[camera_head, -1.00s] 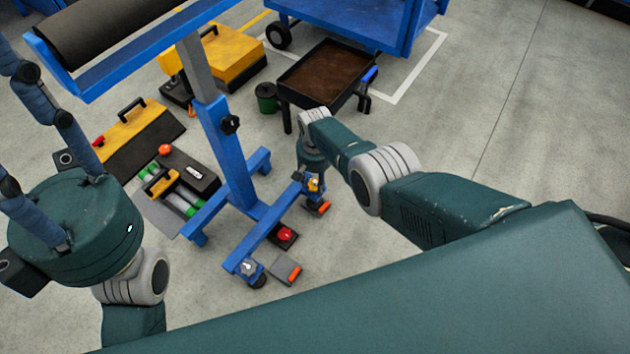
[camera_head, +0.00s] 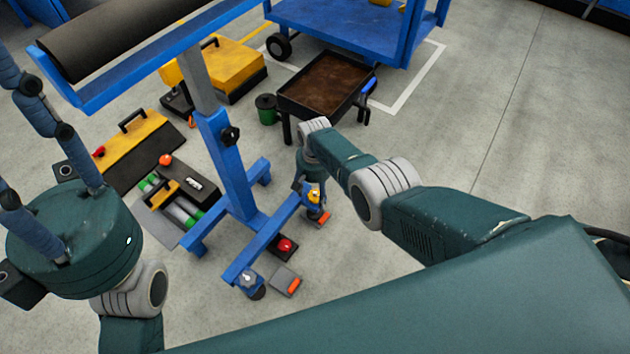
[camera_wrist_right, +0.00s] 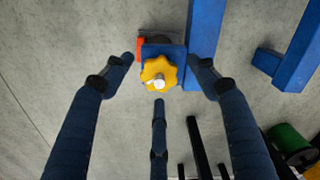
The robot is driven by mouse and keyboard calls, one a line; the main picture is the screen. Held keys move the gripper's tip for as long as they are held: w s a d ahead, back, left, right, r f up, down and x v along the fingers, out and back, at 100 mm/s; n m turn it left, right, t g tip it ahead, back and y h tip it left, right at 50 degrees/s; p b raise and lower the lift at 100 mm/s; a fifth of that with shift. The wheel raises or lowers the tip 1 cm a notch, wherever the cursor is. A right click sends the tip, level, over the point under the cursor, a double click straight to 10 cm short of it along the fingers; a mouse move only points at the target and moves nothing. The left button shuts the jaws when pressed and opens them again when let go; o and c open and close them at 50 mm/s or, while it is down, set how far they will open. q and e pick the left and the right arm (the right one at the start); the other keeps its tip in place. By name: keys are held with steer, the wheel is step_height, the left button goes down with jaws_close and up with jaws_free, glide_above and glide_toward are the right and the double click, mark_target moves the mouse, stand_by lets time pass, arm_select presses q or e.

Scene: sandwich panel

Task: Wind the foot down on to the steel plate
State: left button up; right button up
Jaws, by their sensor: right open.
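The yellow star knob (camera_wrist_right: 158,72) with a bright screw end at its centre sits on a blue bracket of the stand; it also shows small in the head view (camera_head: 315,196). My right gripper (camera_wrist_right: 162,64) is open, its dark blue fingers spread around the knob with visible gaps to either side. A steel plate with an orange end (camera_head: 317,219) lies at this foot; the foot is mostly hidden, and I cannot tell whether it touches the plate. My left gripper (camera_head: 28,130) is at the left edge of the head view, far from the knob, its fingertips cut off.
The blue stand (camera_head: 236,180) carries a dark roller (camera_head: 110,40). Its nearer foot (camera_head: 252,288) is beside another orange-ended plate (camera_head: 286,281). A red-buttoned box (camera_head: 285,247) lies between the feet. A brown tray (camera_head: 325,85) stands behind my right gripper. Floor at right is clear.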

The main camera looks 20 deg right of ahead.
mark_target(315, 195)
step_height(315, 195, up, 12)
stand_by(0.6)
steer(key=shift+f, duration=0.15)
